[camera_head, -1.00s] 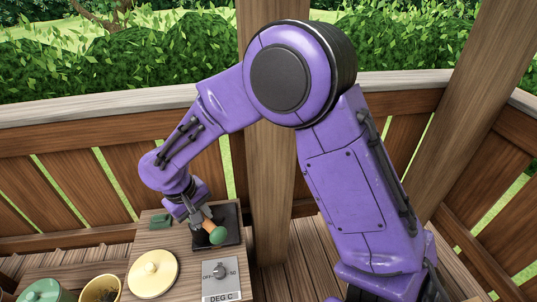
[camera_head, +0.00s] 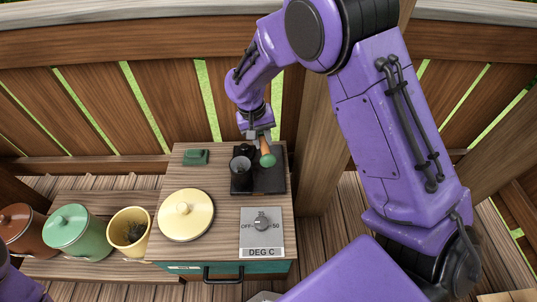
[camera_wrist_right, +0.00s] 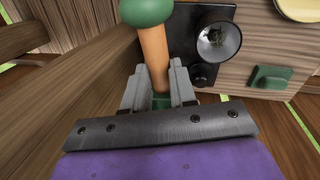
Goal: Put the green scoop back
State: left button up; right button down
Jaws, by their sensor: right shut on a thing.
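My right gripper (camera_head: 262,138) is shut on the green scoop (camera_head: 267,159). The scoop shows an orange wooden handle with a round green end. In the right wrist view, the handle (camera_wrist_right: 153,58) rises from between the two fingers (camera_wrist_right: 160,88), with a green part low between them and the green knob (camera_wrist_right: 147,12) at the top edge. The scoop's far end is hidden by the gripper. The gripper is at the back edge of a black plate (camera_head: 268,183). My left gripper is out of view.
A dark round cup (camera_head: 241,167) stands on the black plate's left side, close to the scoop. A green block (camera_head: 195,157), a cream lid (camera_head: 186,214) and a dial panel (camera_head: 262,229) are on the wooden top. A yellow pot (camera_head: 129,232) and green jar (camera_head: 78,231) stand left.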

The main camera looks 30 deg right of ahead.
jog(key=d+f+b, duration=0.1)
jog(key=f, duration=0.4)
jog(key=w+d+f+m+b, duration=0.1)
jog(key=d+f+b, duration=0.1)
jog(key=f, duration=0.4)
jog(key=d+f+m+b, duration=0.1)
jog(key=d+f+b, duration=0.1)
jog(key=f, duration=0.3)
jog(key=shift+w+f, duration=0.25)
jog(key=shift+f, duration=0.05)
jog(key=shift+f+p, duration=0.4)
jog(key=shift+f, duration=0.35)
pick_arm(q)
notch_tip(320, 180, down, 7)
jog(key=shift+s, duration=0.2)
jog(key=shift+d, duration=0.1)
pick_arm(e)
jog(key=c, duration=0.9)
grip_release()
jog(key=shift+f, duration=0.1)
